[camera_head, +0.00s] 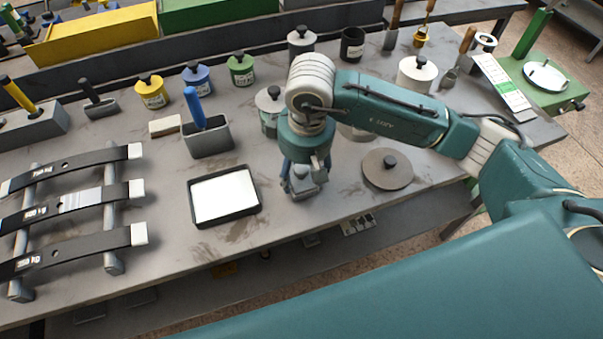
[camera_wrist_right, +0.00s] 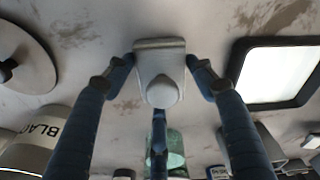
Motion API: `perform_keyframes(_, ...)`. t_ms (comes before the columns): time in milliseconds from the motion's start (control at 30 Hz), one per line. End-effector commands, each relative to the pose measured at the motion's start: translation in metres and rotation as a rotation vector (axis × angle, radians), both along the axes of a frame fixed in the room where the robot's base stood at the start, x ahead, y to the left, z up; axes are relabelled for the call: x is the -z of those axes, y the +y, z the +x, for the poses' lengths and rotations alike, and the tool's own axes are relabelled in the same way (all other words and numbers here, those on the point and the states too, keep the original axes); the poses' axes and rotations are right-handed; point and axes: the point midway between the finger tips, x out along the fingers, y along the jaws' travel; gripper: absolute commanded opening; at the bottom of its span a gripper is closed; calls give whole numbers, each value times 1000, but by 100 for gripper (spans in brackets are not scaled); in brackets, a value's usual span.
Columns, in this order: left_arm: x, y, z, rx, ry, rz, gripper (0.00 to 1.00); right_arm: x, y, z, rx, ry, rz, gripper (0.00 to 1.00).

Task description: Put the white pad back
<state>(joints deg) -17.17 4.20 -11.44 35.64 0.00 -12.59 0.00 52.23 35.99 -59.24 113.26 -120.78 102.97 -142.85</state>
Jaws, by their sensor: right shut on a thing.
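My right gripper (camera_head: 303,172) points down over the front middle of the bench. Its fingers are shut on the white pad (camera_head: 304,188), a small pale grey-white block with a rounded knob. In the right wrist view the pad (camera_wrist_right: 160,75) sits between the fingertips (camera_wrist_right: 160,85). Whether its underside touches the bench is unclear. A shallow black tray (camera_head: 194,218) with a white surface inside lies left of the gripper; its black rim (camera_wrist_right: 236,68) also shows at the right of the wrist view. My left gripper is not in view.
A round grey lid (camera_head: 388,175) lies right of the gripper. A blue-handled tool (camera_head: 207,138) stands behind the tray.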

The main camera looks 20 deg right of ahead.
Motion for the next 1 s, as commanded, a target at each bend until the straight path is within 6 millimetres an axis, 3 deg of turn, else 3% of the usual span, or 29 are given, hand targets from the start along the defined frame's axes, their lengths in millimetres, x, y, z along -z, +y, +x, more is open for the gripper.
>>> perform_keyframes(133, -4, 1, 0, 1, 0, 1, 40, 14, 0, -1, 0, 0, 1, 34)
perform_keyframes(533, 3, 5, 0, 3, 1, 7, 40, 19, 0, 0, -1, -2, 1, 34)
perform_keyframes(567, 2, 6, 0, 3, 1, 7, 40, 18, 0, 0, -1, -2, 1, 57)
perform_keyframes(667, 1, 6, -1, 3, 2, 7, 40, 17, 0, 0, 0, -2, 1, 74)
perform_keyframes(1000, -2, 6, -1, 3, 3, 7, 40, 15, 0, 0, 0, 0, 1, 74)
